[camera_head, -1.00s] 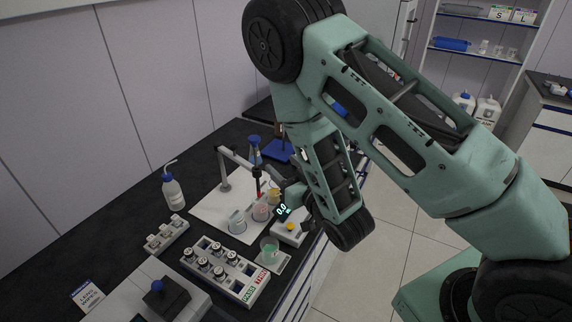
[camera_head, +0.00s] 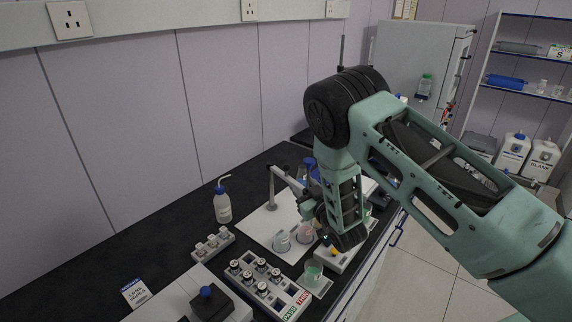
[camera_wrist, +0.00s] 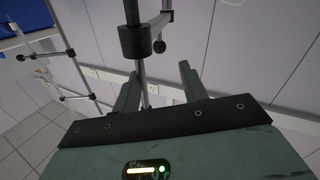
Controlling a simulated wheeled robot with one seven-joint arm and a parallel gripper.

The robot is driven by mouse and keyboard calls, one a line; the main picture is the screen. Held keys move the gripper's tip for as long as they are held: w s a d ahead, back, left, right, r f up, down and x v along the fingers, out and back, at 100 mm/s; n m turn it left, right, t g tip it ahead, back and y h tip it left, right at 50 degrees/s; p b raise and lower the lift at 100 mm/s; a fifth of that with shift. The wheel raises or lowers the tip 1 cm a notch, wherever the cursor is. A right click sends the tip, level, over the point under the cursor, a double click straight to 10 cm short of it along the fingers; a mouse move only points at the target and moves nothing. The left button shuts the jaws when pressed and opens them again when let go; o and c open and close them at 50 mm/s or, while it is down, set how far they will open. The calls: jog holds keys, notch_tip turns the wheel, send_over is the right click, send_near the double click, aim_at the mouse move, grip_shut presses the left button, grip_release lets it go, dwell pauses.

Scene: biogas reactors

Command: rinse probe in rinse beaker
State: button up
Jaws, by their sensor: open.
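My gripper (camera_wrist: 160,78) is open in the wrist view, with a vertical metal rod (camera_wrist: 132,12) and its black clamp (camera_wrist: 140,40) in view ahead of the fingers. Nothing is visibly held. In the head view, my gripper is mostly hidden by my own arm, close to the stand. The metal stand (camera_head: 270,190) rises from a white mat (camera_head: 262,224). Two clear beakers stand there: one with pale contents (camera_head: 281,241) and one pinkish (camera_head: 304,233). I cannot tell which is the rinse beaker. The probe is not clearly visible.
A greenish beaker (camera_head: 313,272) stands in front. A rack of vials (camera_head: 262,285), a wash bottle (camera_head: 222,203) and a small sample rack (camera_head: 213,243) lie left of it. A wall bounds the bench behind. Dark bench is clear at the left.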

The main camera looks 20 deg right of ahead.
aim_at(288, 169)
jog(key=p+x, duration=0.4)
jog(key=x, duration=0.7)
jog(key=shift+w, duration=0.3)
